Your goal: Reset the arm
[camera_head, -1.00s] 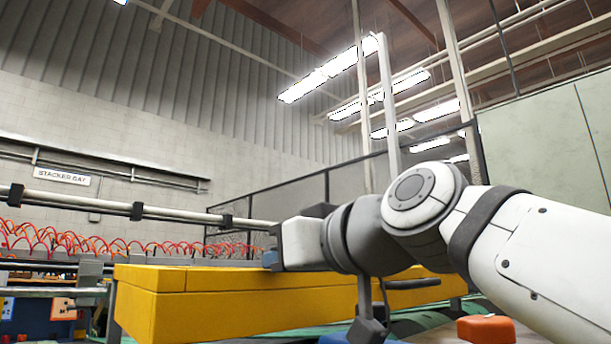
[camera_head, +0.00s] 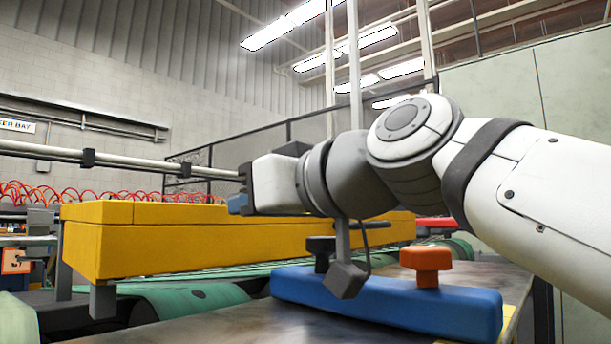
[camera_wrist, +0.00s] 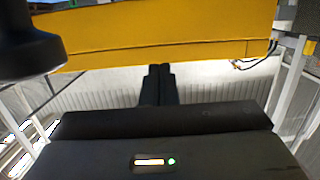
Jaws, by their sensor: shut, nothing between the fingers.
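My gripper (camera_wrist: 159,72) shows in the wrist view with its two dark fingers side by side, shut and empty. They point toward the yellow beam (camera_wrist: 160,38), which crosses the top of that view; I cannot tell whether they touch it. In the head view my arm reaches in from the right, bent at the wrist, in front of the yellow beam (camera_head: 170,250). The fingers cannot be made out clearly there.
A blue block (camera_head: 400,304) with an orange knob (camera_head: 427,258) and a black knob (camera_head: 321,247) lies on a metal table (camera_head: 260,325) below my arm. Green rollers (camera_head: 190,300) run under the beam. Red hoses (camera_head: 80,190) stand behind at left.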

